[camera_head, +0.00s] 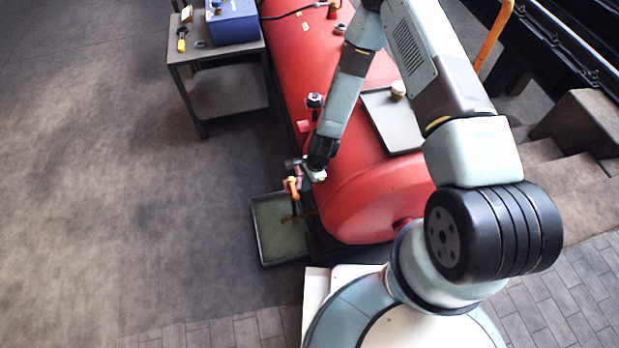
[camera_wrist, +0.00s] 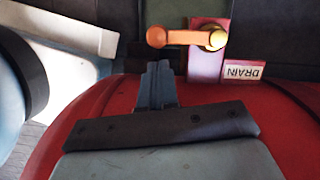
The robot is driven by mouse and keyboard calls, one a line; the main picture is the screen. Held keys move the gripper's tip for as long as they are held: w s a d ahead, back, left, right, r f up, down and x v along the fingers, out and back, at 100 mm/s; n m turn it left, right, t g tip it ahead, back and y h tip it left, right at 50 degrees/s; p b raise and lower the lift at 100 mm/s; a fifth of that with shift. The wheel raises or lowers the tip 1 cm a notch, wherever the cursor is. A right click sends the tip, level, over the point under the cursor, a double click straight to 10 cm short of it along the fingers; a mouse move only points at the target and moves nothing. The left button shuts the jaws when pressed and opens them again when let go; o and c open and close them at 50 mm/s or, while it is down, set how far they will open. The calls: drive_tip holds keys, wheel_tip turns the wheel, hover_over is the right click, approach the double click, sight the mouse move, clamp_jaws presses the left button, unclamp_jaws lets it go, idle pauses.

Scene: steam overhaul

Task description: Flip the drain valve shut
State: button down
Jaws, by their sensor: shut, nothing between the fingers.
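The drain valve has an orange lever (camera_wrist: 183,37) on a brass hub (camera_wrist: 212,38), mounted on a pink-red block beside an upside-down DRAIN label (camera_wrist: 243,72). In the wrist view the lever lies about level, its knob end to the left of the hub. In the head view the orange lever (camera_head: 292,187) shows at the left side of the red boiler's near end. My gripper (camera_wrist: 158,68) is shut and empty, its fingertips just short of the lever in the wrist picture. Whether they touch it I cannot tell. The gripper also shows small in the head view (camera_head: 292,163).
The red boiler (camera_head: 355,205) lies beside and under my arm. A shallow drip tray (camera_head: 257,232) sits on the floor below the valve. Floor at left is clear.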

sight(294, 188)
drive_tip(key=shift+x, duration=1.4)
